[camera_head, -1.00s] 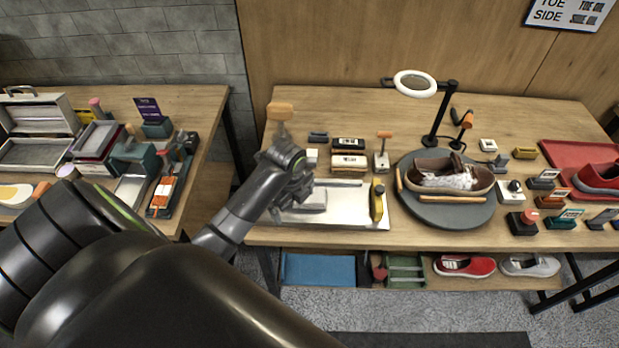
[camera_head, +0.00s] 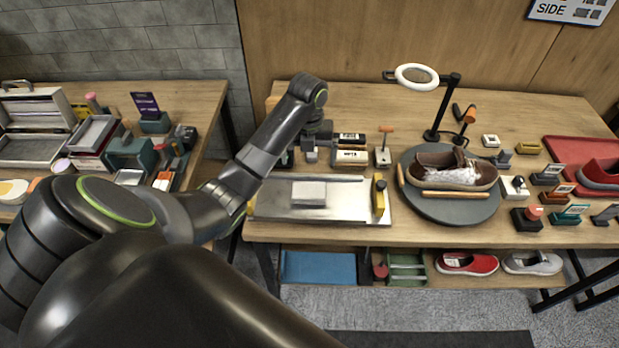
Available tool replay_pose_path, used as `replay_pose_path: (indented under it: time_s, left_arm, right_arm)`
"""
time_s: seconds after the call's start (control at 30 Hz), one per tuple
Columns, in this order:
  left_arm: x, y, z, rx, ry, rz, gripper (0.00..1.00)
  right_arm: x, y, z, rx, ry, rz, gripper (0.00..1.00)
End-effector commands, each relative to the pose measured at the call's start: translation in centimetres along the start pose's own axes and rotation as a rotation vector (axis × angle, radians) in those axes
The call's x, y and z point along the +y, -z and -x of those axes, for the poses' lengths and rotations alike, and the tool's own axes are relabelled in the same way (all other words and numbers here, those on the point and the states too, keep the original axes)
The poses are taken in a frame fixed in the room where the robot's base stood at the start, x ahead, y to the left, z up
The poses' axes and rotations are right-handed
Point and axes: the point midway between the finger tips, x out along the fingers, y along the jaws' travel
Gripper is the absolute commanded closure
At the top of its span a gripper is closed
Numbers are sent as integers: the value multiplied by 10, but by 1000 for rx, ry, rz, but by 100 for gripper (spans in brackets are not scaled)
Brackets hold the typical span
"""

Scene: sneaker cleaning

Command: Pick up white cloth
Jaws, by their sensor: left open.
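A small folded white cloth (camera_head: 308,193) lies flat on the shallow metal tray (camera_head: 345,199) at the left part of the main table. My left gripper (camera_head: 312,155) is open and hangs beyond the tray's back edge, behind the cloth and apart from it. Its fingers point down and are small in the view, with nothing seen between them. My right gripper is not in view.
Boxed brushes (camera_head: 350,158) stand close right of my left gripper. A grey turntable (camera_head: 455,208) carries a brown shoe (camera_head: 451,168) under a ring lamp (camera_head: 416,80).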

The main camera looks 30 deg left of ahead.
Motion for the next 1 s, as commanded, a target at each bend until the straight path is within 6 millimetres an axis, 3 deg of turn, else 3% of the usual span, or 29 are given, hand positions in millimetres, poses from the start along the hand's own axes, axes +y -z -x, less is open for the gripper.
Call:
replay_pose_path:
  time_s: [0.03, 0.63, 0.97, 1.0]
  left_arm:
    - [0, 0, -12, 0, 0, 0, 0]
    - [0, 0, -80, -1, 0, 1, 0]
    - [-2, 3, -104, 2, 0, 1, 0]
    - [-2, 4, -107, 5, 0, 2, 0]
  right_arm:
    - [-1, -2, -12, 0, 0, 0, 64]
    - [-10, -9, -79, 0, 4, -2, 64]
    - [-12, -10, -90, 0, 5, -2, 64]
    - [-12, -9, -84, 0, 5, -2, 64]
